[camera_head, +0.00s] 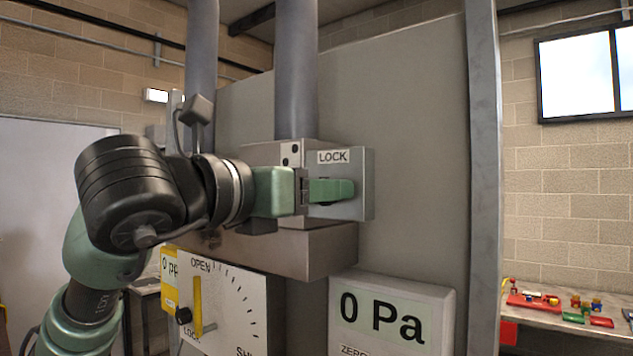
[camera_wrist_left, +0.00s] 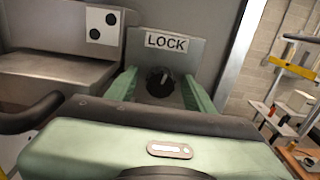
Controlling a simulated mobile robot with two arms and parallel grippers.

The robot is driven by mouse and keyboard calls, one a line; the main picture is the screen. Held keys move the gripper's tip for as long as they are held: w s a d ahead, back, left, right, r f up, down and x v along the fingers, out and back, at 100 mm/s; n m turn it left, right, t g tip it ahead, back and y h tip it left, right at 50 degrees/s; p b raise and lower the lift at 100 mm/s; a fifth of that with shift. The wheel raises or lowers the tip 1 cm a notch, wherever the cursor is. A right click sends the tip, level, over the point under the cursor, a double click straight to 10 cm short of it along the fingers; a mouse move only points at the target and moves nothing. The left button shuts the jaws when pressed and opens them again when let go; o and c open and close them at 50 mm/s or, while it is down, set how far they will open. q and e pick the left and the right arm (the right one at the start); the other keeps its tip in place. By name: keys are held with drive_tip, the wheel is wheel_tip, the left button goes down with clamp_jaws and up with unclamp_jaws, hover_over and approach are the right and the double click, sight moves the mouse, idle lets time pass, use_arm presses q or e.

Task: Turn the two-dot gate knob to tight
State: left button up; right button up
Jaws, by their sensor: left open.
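The two-dot gate knob (camera_wrist_left: 159,83) is a small black dial with a pale pointer line, on a grey plate below a LOCK label (camera_wrist_left: 166,42). Its line points up and slightly right. A white tag with two black dots (camera_wrist_left: 102,25) is left of it; the tag also shows in the head view (camera_head: 290,155). My left gripper (camera_wrist_left: 160,92) is open, with one green finger on each side of the knob; whether they touch it cannot be told. In the head view my left gripper (camera_head: 330,190) reaches the plate from the left and mostly hides the knob.
A grey pipe (camera_head: 296,75) rises above the gate block (camera_head: 300,248). Below are a dial panel (camera_head: 235,310) marked OPEN and LOCK with a yellow pointer, and a 0 Pa display (camera_head: 390,315). A table (camera_head: 570,322) with small coloured items stands at right.

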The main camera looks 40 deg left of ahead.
use_arm(q)
clamp_jaws()
drive_tip(key=shift+m, duration=0.4)
drive_tip(key=m, duration=0.6)
drive_tip(key=m+p, duration=0.1)
drive_tip(key=m, duration=1.2)
drive_tip(key=shift+d+f, duration=0.2)
drive_tip(key=shift+d, duration=0.05)
drive_tip(key=shift+m, duration=0.4)
